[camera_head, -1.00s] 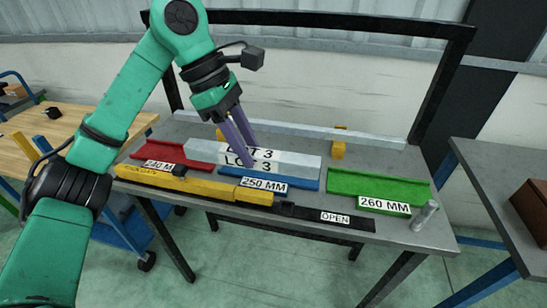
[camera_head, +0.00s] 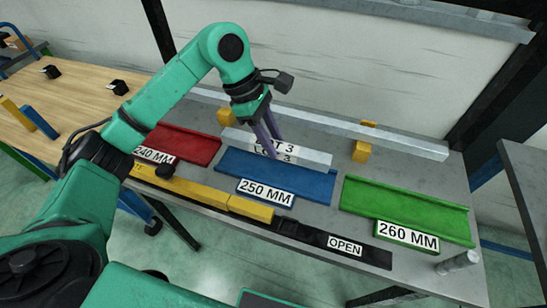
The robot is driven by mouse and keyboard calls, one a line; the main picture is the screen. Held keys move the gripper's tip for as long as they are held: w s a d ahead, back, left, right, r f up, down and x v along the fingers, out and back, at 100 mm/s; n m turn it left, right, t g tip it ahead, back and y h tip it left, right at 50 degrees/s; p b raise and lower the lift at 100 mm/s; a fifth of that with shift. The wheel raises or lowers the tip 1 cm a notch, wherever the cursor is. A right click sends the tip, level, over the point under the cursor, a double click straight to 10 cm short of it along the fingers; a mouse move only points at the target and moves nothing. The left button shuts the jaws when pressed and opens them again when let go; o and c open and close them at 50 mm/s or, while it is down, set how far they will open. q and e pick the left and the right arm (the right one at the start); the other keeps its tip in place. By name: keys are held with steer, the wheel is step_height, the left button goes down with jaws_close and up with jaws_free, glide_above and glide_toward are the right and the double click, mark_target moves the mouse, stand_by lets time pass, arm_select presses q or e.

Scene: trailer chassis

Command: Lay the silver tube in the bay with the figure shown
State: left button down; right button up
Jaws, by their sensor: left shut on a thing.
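The silver tube (camera_head: 310,157) is a pale square bar with two "LOT 3" labels. My left gripper (camera_head: 271,147) is shut on it near its middle, its purple fingers reaching down from above. The tube lies lengthwise along the back of the blue bay (camera_head: 300,182), marked 250 MM; I cannot tell whether it touches the bay. The red bay (camera_head: 190,146), marked 240 MM, is to the left and the green bay (camera_head: 410,207), marked 260 MM, to the right; both look empty. My right gripper is out of view.
A yellow bar (camera_head: 200,194) and a black strip labelled OPEN (camera_head: 345,246) run along the grey bench's front. A long silver rail (camera_head: 400,142) lies behind, by yellow blocks (camera_head: 361,151). A small metal cylinder (camera_head: 458,262) is at the right front corner.

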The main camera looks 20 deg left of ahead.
arm_select(q)
steer(key=f, duration=0.5)
steer(key=shift+w+f+p, duration=0.1)
steer(key=shift+w+p, duration=0.25)
steer(key=shift+p, duration=0.05)
steer(key=shift+s+f, duration=0.2)
steer(key=shift+f, duration=1)
steer(key=shift+w+f, duration=0.15)
steer(key=shift+f, duration=0.05)
steer(key=c, duration=0.9)
jaws_free()
steer(key=shift+f, duration=0.15)
steer(key=shift+c, duration=0.2)
steer(key=o, duration=0.4)
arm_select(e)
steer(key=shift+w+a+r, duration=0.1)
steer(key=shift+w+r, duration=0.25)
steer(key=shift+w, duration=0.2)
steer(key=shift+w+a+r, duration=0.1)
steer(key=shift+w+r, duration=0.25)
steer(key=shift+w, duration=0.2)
arm_select(q)
steer(key=shift+r, duration=0.2)
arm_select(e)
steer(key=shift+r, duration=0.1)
